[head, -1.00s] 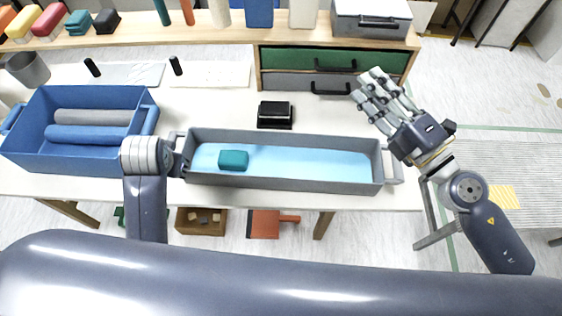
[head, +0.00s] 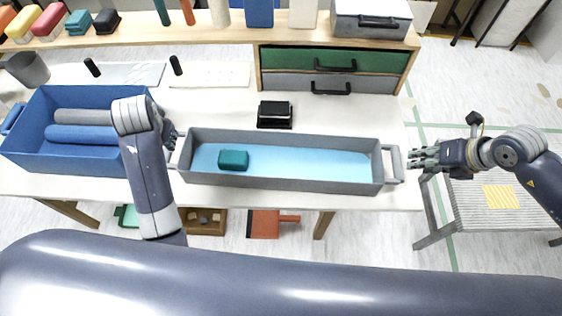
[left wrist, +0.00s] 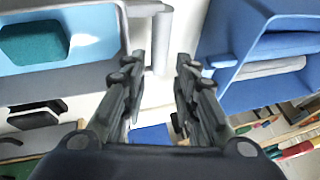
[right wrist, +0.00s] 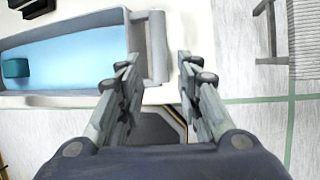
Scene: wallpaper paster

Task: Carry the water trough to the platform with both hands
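The water trough (head: 290,182) is a long grey box with light blue water and a teal block (head: 233,160) in it, resting on the white table. My left gripper (head: 174,136) is open beside its left end. In the left wrist view the trough's handle (left wrist: 160,40) lies just ahead, between the open fingers (left wrist: 160,75). My right gripper (head: 414,158) is open just right of the right handle (head: 397,163). That handle (right wrist: 157,47) also lies ahead of the open fingers (right wrist: 160,75) in the right wrist view. A low grey striped platform (head: 465,207) stands at the right.
A blue bin (head: 70,165) with rollers stands close left of the trough. A black block (head: 275,114) lies behind the trough. A drawer unit and shelf (head: 200,30) line the back. Open floor (head: 440,110) separates table and platform; a yellow patch (head: 501,197) lies on the platform.

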